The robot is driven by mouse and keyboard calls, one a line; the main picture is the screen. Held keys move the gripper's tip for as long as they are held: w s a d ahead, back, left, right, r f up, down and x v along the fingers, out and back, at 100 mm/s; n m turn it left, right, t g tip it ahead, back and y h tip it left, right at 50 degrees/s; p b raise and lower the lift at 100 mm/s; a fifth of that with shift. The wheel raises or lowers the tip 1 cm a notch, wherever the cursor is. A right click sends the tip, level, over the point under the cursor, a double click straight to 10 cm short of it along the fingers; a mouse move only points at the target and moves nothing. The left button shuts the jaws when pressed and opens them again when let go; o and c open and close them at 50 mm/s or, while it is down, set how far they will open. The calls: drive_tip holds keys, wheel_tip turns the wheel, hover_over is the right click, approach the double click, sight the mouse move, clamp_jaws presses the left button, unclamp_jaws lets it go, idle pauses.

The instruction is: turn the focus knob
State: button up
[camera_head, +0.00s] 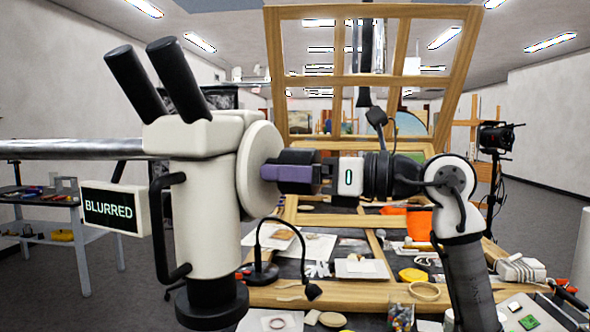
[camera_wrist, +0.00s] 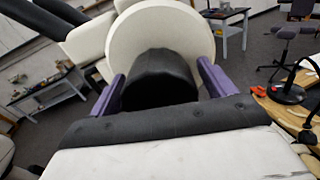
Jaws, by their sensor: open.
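The cream microscope (camera_head: 200,200) stands at the left in the head view, with two black eyepieces at its top. A round cream disc (camera_head: 252,165) is on its right side. In the wrist view the black focus knob (camera_wrist: 160,80) sticks out from the cream disc (camera_wrist: 170,30). My gripper (camera_head: 272,172) is at the disc, with its purple fingers on both sides of the knob in the wrist view (camera_wrist: 160,88). The jaws are open, and I cannot tell whether either finger touches the knob. A small screen (camera_head: 110,208) at the microscope's left reads "BLURRED".
A wooden worktable (camera_head: 370,298) below my arm holds papers, a yellow item, small dishes and a jar. A black gooseneck lamp (camera_head: 262,270) stands between the microscope and my arm. A tall wooden frame (camera_head: 375,80) rises behind. A grey side table (camera_head: 70,215) is at the left.

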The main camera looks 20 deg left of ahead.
drive_tip(key=shift+c, duration=0.4)
drive_tip(key=c, duration=0.9)
drive_tip(key=shift+m, duration=2.9)
drive_tip(key=o, duration=1)
